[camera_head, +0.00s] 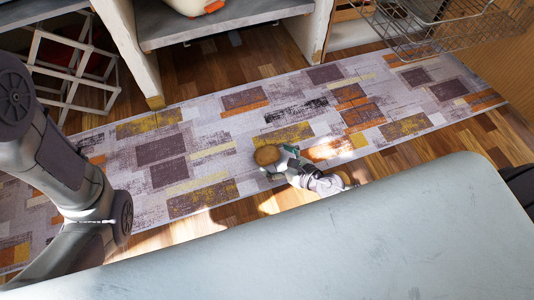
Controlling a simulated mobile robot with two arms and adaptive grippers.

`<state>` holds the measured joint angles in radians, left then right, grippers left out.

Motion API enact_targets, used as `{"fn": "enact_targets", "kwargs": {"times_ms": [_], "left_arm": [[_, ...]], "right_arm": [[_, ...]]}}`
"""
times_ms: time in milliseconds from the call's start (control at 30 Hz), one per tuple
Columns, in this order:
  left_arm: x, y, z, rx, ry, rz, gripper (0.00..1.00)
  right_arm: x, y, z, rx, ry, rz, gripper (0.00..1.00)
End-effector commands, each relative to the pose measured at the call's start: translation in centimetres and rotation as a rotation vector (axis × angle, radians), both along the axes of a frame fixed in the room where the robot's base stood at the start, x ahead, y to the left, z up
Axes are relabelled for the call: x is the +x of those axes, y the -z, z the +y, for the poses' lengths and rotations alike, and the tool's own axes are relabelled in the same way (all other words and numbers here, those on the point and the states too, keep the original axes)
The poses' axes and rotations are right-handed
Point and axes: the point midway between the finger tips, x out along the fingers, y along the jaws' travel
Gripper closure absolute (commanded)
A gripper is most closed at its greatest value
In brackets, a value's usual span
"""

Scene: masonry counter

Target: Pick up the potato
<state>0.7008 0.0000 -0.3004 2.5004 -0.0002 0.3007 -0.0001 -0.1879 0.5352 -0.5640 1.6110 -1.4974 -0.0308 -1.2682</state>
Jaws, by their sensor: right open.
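The potato (267,155) is a brown, rounded lump in the middle of the head view, seen over the patterned rug (215,140). My right gripper (275,160) is right at the potato, on its right and lower side, with its jaws open. I cannot tell from this view whether the potato lies between the fingers or only beside them. The gripper's wrist runs down to the right, and the rest of that arm is hidden. My left arm comes in at the left edge, but its gripper is not in view.
A large pale grey surface (380,235) with a rounded corner fills the lower front. Behind the rug stand a shelf unit (225,25), a white lattice rack (75,65) at left and a wire basket (425,30) at right. The rug around the potato is mostly clear.

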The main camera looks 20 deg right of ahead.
Motion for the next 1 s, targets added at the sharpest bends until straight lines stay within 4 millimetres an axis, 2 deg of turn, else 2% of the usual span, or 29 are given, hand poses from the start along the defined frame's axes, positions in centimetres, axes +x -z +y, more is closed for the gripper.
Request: {"fn": "enact_targets", "kwargs": {"times_ms": [200, 500, 867, 1000], "left_arm": [[0.0, 0.4, 0.0, 0.001, 0.0, 0.0, 0.6], [0.0, 0.4, 0.0, 0.001, 0.0, 0.0, 0.6], [0.0, 0.4, 0.0, 0.0, 0.0, 0.001, 0.6], [0.0, 0.4, 0.0, 0.0, 0.0, 0.001, 0.6]], "right_arm": [[2.4, 1.4, 1.6, 0.001, 0.001, -0.001, 0.0], [2.7, 1.5, 1.7, 0.0, 0.001, 0.0, 0.0], [2.7, 1.5, 1.7, 0.0, 0.001, 0.0, 0.6], [2.7, 1.5, 1.7, 0.001, 0.001, -0.001, 0.61]]}}
